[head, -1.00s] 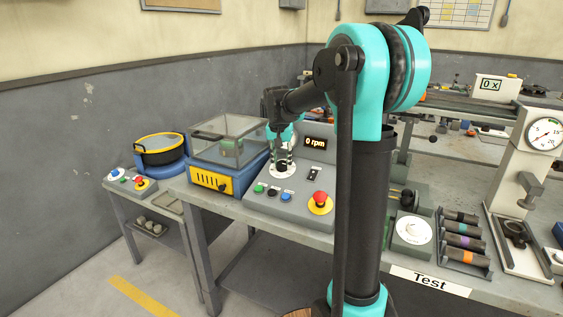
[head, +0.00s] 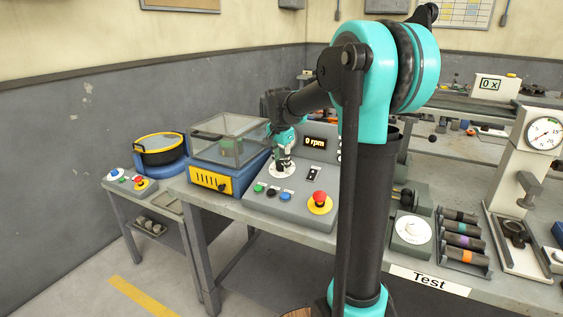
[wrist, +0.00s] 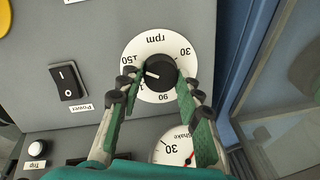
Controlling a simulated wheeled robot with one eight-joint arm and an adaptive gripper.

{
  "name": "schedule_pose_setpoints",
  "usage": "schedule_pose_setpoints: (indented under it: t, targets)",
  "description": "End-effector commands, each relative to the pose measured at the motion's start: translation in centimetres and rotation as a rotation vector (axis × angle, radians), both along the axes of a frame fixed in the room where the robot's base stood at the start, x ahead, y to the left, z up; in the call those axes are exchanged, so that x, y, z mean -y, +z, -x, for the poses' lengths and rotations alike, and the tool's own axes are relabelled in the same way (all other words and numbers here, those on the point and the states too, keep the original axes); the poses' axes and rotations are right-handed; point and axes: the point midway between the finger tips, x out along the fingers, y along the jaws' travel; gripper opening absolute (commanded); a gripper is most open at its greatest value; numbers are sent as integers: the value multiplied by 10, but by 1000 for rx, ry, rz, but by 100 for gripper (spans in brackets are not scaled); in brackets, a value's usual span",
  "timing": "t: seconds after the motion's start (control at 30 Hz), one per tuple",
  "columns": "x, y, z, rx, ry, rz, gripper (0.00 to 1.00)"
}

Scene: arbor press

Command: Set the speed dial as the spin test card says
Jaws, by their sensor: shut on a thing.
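The speed dial is a black knob (wrist: 160,73) on a white round scale marked rpm (wrist: 153,42), upside down in the wrist view. The scale reads 30, 90 and 150. The knob's white pointer line points left in that view, a little below the 150 mark. My gripper (wrist: 161,81) is shut on the knob, one finger on each side. In the head view my gripper (head: 284,157) is down at the white dial plate (head: 282,171) on the grey control panel (head: 262,205). The display (head: 315,142) reads 0 rpm. I cannot make out a spin test card.
A power switch (wrist: 67,82) and a second round scale marked Shake (wrist: 172,151) are beside the dial. A red button (head: 319,198) and several small buttons sit on the panel front. A clear-lidded box (head: 228,140) stands close on the left.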

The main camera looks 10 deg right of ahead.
Motion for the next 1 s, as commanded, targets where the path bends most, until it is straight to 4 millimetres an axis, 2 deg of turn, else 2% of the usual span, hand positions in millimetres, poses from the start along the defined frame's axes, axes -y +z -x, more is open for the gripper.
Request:
schedule_pose_setpoints:
  t: [0.33, 0.37, 0.5, 0.83, 1.0]
  targets:
    - [0, 0, 0, 1, -3, -1, 6]
    - [0, 0, 0, 1, -3, -1, 37]
    - [0, 0, 0, 1, -2, -1, 54]
    - [0, 2, 0, 0, -1, 0, 56]
    - [-1, 18, 5, 0, -1, 0, 56]
